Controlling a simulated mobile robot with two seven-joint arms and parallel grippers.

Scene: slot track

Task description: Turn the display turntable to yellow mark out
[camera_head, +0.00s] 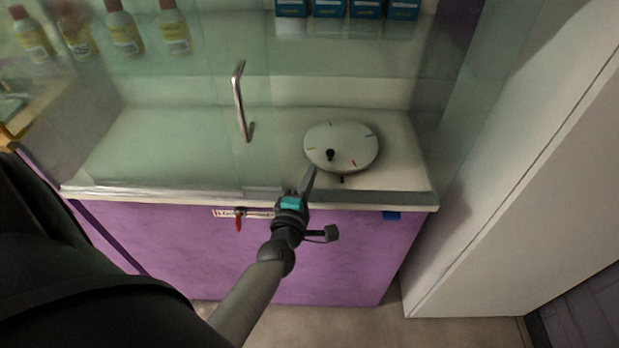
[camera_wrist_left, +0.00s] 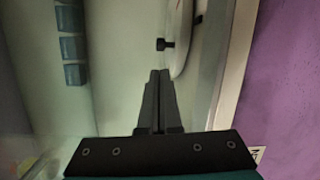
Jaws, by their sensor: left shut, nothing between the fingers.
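The display turntable (camera_head: 341,143) is a pale round disc on the right part of the counter. It has a black knob (camera_head: 330,154) near its front left and small marks along its rim; a red one shows at the front right. A small dark pointer (camera_head: 342,179) sits just in front of the disc. My left gripper (camera_head: 311,170) is shut and empty at the front left of the disc. In the left wrist view its fingertips (camera_wrist_left: 160,72) are close to the knob (camera_wrist_left: 165,44), apart from it in the picture. My right gripper is not in view.
Clear glass with a metal handle (camera_head: 239,102) stands left of the turntable. A red key (camera_head: 238,221) sticks out of the purple cabinet front (camera_head: 340,250). Bottles (camera_head: 123,30) and blue boxes (camera_head: 328,8) stand on the shelf behind. A white panel (camera_head: 500,170) rises at right.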

